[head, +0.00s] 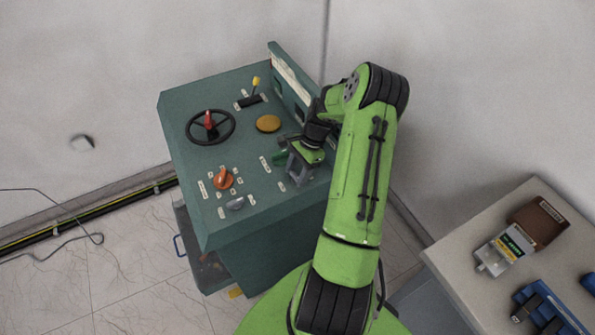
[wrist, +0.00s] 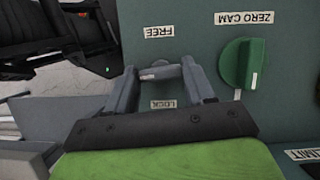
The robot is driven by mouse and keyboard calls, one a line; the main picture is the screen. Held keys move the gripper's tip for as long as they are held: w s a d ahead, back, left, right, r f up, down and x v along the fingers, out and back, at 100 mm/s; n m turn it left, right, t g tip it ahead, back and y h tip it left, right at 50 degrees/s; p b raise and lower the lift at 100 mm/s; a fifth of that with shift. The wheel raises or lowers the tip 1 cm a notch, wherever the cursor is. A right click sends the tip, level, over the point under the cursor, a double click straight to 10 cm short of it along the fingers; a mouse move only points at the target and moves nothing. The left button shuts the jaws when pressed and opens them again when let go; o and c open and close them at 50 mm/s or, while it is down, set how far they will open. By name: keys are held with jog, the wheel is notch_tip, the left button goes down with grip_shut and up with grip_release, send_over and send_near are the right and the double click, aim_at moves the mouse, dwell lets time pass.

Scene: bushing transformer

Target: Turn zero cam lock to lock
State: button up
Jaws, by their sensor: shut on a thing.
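My gripper (head: 299,168) is over the right side of the green control panel. In the wrist view its two grey fingers (wrist: 160,73) are shut on a small grey knob, the zero cam lock (wrist: 158,71). The knob lies between the FREE label (wrist: 165,32) and the LOCK label (wrist: 164,104). The fingers hide part of the knob, so I cannot tell its exact angle. The ZERO CAM label (wrist: 244,18) is to the right, above a green knob (wrist: 243,64). In the head view my gripper and arm hide the lock.
The panel also holds a black handwheel (head: 211,127), a yellow-brown disc (head: 268,124), a yellow-tipped lever (head: 256,84), a red-orange knob (head: 222,178) and a grey knob (head: 236,203). A raised back panel (head: 291,84) stands close to my wrist. A table (head: 455,244) with several items is at the right.

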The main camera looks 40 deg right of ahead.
jog(key=n, duration=0.2)
jog(key=n+g, duration=0.1)
jog(key=n, duration=0.1)
jog(key=shift+w+g+b, duration=0.2)
jog(key=shift+g+b, duration=0.1)
jog(key=shift+b, duration=0.1)
jog(key=n, duration=0.2)
jog(key=n+g+h+b, duration=0.1)
jog(key=n, duration=0.1)
jog(key=shift+w+n+g, duration=0.1)
jog(key=shift+n+g, duration=0.2)
jog(key=shift+n, duration=0.1)
jog(key=n+g+b, duration=0.1)
jog(key=n, duration=0.2)
jog(key=shift+w+a+n+h, duration=0.1)
jog(key=shift+n+h, duration=0.2)
jog(key=shift+h, duration=0.1)
jog(key=n+h, duration=0.1)
jog(key=n, duration=0.3)
jog(key=shift+a+g+b, duration=0.1)
jog(key=shift+g+b, duration=0.25)
jog(key=shift+g, duration=0.05)
jog(key=shift+n+h, duration=0.3)
jog(key=o, duration=1)
jog(key=shift+o, duration=0.2)
jog(key=shift+r, duration=0.1)
